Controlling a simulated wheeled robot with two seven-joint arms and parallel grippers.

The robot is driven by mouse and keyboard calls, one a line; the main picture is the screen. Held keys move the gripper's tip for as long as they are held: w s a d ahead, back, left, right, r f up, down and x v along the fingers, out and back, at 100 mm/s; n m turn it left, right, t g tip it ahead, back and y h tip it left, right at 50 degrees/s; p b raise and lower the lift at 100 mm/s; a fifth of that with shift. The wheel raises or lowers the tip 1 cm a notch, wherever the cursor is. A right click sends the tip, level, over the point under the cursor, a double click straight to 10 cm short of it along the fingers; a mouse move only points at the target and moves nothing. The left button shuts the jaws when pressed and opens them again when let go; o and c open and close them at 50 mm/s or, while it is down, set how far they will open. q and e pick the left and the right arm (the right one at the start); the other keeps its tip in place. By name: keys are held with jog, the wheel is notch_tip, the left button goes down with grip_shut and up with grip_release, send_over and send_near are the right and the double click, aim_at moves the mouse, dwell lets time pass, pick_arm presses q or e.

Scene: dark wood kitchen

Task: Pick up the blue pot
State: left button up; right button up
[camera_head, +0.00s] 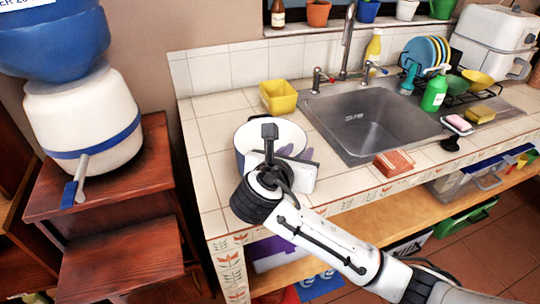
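A small blue plant pot (367,9) stands on the windowsill at the top, cut off by the picture edge. My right arm reaches in from the lower right. My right gripper (284,153) is over the white pot with the blue rim and hides much of its front and inside. Its fingers are mostly hidden, so I cannot tell whether they touch the pot or how wide they stand. My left gripper is out of view.
A yellow tub (278,97) stands behind the rimmed pot. The metal sink (372,122) with its tall tap lies to the right, with an orange-red sponge (393,164) at its front edge. A water dispenser (82,120) stands on the left. Bare tiles lie left of the pot.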

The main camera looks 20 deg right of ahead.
aim_at(306, 141)
jog(key=x, duration=0.4)
jog(key=shift+w+d+r, duration=0.1)
jog(key=shift+w+d, duration=0.2)
grip_shut()
dwell(1.1)
jog(key=shift+r, duration=0.15)
